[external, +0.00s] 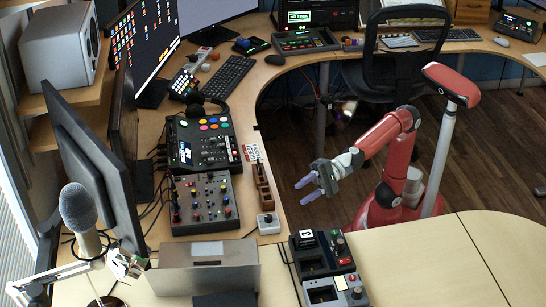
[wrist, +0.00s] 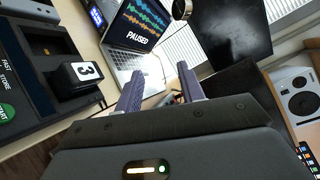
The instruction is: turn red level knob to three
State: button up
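I cannot make out for certain which knob is the red level knob, or any scale around it. A grey mixer (external: 205,203) on the left desk carries several small coloured knobs, some of them red. My gripper (external: 302,192) is open and empty, to the right of the left desk's edge and apart from the mixer and console. In the wrist view, my two purple fingers (wrist: 160,72) are spread with nothing between them.
A block marked 3 (external: 306,236) sits on the console; it also shows in the wrist view (wrist: 75,76). A small white box (external: 268,223) and a wooden rack (external: 262,186) line the desk edge. A laptop (wrist: 137,36) is ahead. The front desk (external: 420,255) has bare space.

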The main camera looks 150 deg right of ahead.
jog(key=w+d+f+m+g+h+b, duration=0.1)
jog(key=d+f+m+h, duration=0.1)
jog(key=d+m, duration=0.3)
jog(key=w+d+f+m+g+h+b, duration=0.1)
jog(key=w+d+f+m+g+h, duration=0.1)
jog(key=d+m, duration=0.35)
jog(key=m+g+b, duration=0.1)
jog(key=m+g, duration=0.2)
jog(key=m, duration=0.4)
send_near(226, 211)
jog(key=x, duration=0.8)
jog(key=shift+a+f+b, duration=0.1)
jog(key=shift+f+b, duration=0.05)
jog(key=shift+b, duration=0.2)
jog(key=shift+c, duration=0.5)
grip_shut()
jog(key=shift+s+r+p, duration=0.1)
jog(key=shift+r+p, duration=0.1)
jog(key=shift+p, duration=0.5)
